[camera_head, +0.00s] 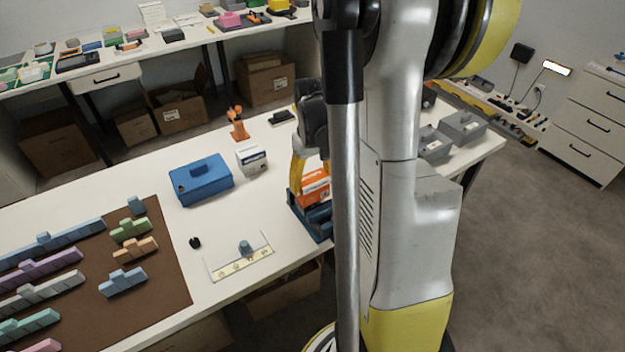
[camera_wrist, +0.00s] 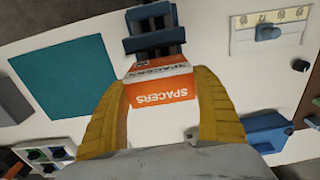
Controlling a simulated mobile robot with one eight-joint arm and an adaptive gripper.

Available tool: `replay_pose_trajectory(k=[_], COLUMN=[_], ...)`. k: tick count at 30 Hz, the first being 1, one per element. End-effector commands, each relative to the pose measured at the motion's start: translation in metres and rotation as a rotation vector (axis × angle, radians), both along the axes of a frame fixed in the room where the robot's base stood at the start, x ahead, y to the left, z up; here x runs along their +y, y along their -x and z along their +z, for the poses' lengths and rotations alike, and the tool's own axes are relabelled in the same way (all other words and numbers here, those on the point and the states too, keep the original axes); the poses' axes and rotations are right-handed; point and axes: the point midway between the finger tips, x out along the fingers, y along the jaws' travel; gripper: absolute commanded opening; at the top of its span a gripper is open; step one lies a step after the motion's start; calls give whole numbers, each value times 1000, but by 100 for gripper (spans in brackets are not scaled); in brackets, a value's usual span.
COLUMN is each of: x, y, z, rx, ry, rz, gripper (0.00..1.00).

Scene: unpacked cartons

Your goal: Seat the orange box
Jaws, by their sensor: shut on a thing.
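The orange box (camera_head: 315,183), with a white band and the word SPACERS, is between the yellow fingers of my gripper (camera_head: 312,172). In the wrist view, the fingers of my gripper (camera_wrist: 165,80) press on both sides of the orange box (camera_wrist: 165,92). A dark blue slotted rack (camera_head: 318,228) stands on the white table right under and beside the box; the rack (camera_wrist: 153,42) shows just beyond the box's far end in the wrist view. My arm hides part of the rack and box, so I cannot tell whether the box's lower end is inside a slot.
A blue toolbox (camera_head: 200,182) and a small white box (camera_head: 251,159) stand left of the rack. An orange figure-like stand (camera_head: 238,124) is behind. A white labelled tray (camera_head: 240,262) lies in front. Grey bins (camera_head: 462,127) are at the right. A teal mat (camera_wrist: 65,78) lies flat nearby.

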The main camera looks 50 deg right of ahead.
Motion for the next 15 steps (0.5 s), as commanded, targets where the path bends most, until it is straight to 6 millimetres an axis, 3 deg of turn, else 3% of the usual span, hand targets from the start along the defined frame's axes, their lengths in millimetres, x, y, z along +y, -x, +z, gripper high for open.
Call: replay_pose_trajectory(k=[15], x=[0], y=[0], z=[-17], rx=[0], ry=[0], rz=[0], gripper=[40])
